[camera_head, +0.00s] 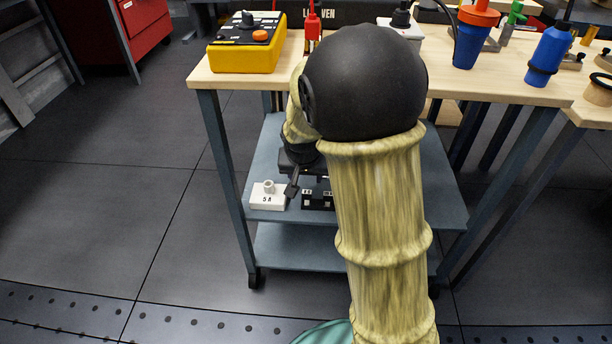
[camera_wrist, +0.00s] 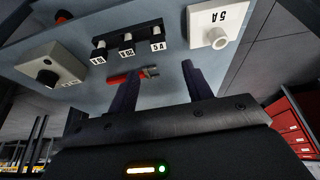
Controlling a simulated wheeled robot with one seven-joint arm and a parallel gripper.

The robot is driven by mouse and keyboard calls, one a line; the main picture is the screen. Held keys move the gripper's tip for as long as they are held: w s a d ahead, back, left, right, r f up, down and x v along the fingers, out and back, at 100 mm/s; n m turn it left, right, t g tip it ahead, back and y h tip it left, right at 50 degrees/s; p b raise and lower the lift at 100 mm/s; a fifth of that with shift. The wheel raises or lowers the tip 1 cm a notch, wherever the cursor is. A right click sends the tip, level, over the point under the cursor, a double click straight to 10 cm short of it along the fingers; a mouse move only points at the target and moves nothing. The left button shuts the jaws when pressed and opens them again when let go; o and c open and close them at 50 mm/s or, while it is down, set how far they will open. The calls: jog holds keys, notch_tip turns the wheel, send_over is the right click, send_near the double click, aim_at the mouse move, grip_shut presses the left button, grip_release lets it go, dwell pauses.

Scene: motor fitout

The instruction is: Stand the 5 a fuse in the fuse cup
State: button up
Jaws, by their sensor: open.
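The fuse cup is a round white socket on a white block marked 5 A (camera_head: 267,197); it also shows at the right of the wrist view (camera_wrist: 219,37). The piece by the 5 A label, apparently the 5 A fuse (camera_wrist: 156,31), is the one nearest the cup block. The rack is partly hidden behind my arm in the head view (camera_head: 317,200). My gripper (camera_wrist: 158,71) is open over the shelf, beside the rack, with nothing held.
A red-handled rod (camera_wrist: 125,77) lies on the grey shelf (camera_wrist: 175,75) beyond my fingertips.

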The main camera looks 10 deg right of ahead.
jog(key=p+v, duration=0.1)
jog(key=v, duration=0.4)
jog(key=shift+s+r+p, duration=0.1)
jog(key=shift+r+p, duration=0.15)
jog(key=shift+p, duration=0.15)
dwell(0.3)
jog(key=s+d+r+n+g+y+p, duration=0.1)
jog(key=s+r+n+p, duration=0.15)
jog(key=s+p, duration=0.4)
jog(key=s+d+r+n+g+p, duration=0.1)
jog(key=s+r+p, duration=0.25)
jog(key=s, duration=0.55)
jog(key=w+p+v, duration=0.2)
jog(key=p+v, duration=1)
jog(key=w+r+p+v, duration=0.1)
jog(key=w+p+v, duration=0.2)
jog(key=p+v, duration=0.9)
jog(key=w+d+p+v, duration=0.1)
jog(key=w+p+v, duration=0.1)
jog(key=p+v, duration=1)
jog(key=shift+r, duration=0.45)
jog(key=shift+w+a+f, duration=0.1)
jog(key=shift+w, duration=0.05)
